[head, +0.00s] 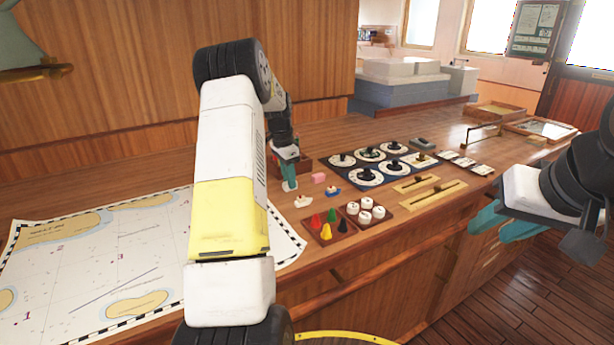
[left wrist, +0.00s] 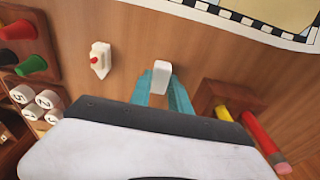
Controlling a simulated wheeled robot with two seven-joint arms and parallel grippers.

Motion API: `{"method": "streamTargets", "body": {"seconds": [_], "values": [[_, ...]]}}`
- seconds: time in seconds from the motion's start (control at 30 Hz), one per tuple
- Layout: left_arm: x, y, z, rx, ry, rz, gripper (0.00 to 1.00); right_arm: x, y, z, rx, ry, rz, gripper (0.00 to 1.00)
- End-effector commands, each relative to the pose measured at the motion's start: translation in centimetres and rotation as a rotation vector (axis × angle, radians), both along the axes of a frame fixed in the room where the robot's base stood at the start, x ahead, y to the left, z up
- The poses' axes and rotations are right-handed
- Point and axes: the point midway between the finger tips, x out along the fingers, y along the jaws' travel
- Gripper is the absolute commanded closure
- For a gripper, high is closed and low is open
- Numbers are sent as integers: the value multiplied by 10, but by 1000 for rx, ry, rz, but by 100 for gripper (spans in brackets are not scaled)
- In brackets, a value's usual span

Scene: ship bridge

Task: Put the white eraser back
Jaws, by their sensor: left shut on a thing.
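My left gripper (head: 289,184) reaches down over the counter, near the back of the wooden counter top. In the left wrist view, its teal fingers (left wrist: 162,90) are shut on the small white eraser (left wrist: 161,76), whose end sticks out past the fingertips. In the head view the eraser is mostly hidden by the fingers. A brown wooden holder (head: 303,167) stands right behind the gripper; in the left wrist view it (left wrist: 213,92) lies to the right of the fingers, with pencils in it. My right gripper (head: 508,227) hangs at the right, its teal fingers apart and empty.
A white toy ship (left wrist: 100,60) lies near the fingers. A pink block (head: 318,178) and a blue toy ship (head: 333,191) lie right of the gripper. A chart (head: 110,262) covers the left.

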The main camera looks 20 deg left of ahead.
Motion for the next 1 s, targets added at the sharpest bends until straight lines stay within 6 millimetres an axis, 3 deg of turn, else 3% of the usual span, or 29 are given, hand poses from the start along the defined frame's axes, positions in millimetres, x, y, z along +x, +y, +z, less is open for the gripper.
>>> {"method": "streamTargets", "body": {"seconds": [0.13,0.17,0.27,0.67,1.0], "values": [[0,0,-3,-1,1,0,100,0,0,0,0,0,0,64],[0,0,-3,-1,1,0,73,0,0,0,0,0,0,64],[0,0,-3,-1,1,0,55,0,0,0,0,0,0,64],[0,0,4,0,-1,0,55,0,0,0,0,0,0,64],[-6,6,69,2,-4,0,55,0,0,0,0,0,0,64]]}}
